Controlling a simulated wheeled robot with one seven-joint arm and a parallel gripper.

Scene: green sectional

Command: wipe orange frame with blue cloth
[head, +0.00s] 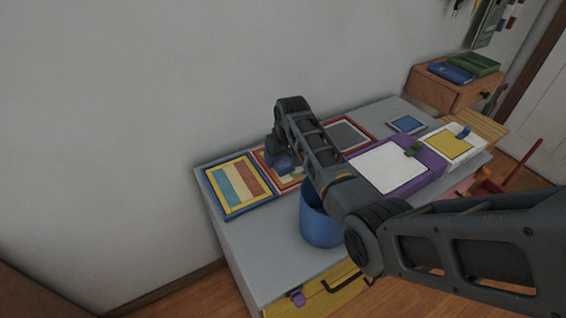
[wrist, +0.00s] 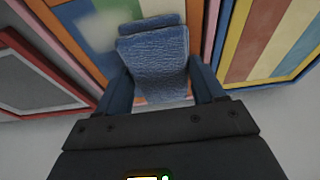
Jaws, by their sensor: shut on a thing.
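My gripper (wrist: 160,90) is shut on the blue cloth (wrist: 155,55), a textured pad between its two fingers. In the head view the cloth (head: 282,162) shows under the end of my arm. It is over the orange frame (head: 262,160), and my arm hides part of that frame. I cannot tell whether the cloth touches the frame.
A blue frame (head: 211,182) with stripes lies just left of the orange one. A red frame (head: 370,140) with a grey centre lies to the right. A blue bucket (head: 318,228) stands in front, near my arm. The wall is close behind.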

